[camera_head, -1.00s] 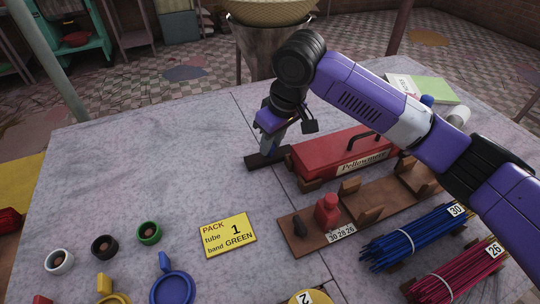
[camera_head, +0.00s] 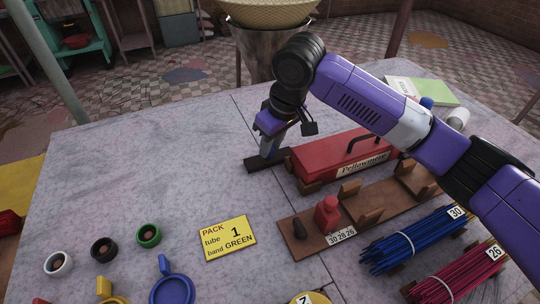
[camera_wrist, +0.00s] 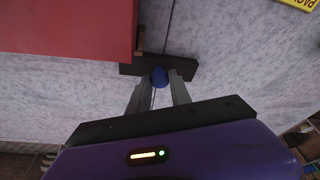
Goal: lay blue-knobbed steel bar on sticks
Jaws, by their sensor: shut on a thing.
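The blue knob of the steel bar (camera_wrist: 159,76) shows between my fingertips in the wrist view. The dark block also shows in the wrist view (camera_wrist: 185,71), just past the fingertips. A bundle of blue sticks (camera_head: 415,241) tagged 30 and a bundle of magenta sticks (camera_head: 460,276) tagged 26 lie at the right front.
A red box with a handle (camera_head: 335,154) stands close right of my gripper. A yellow pack card (camera_head: 228,236) and small rings (camera_head: 149,234) lie at the front left. The table's left rear is clear.

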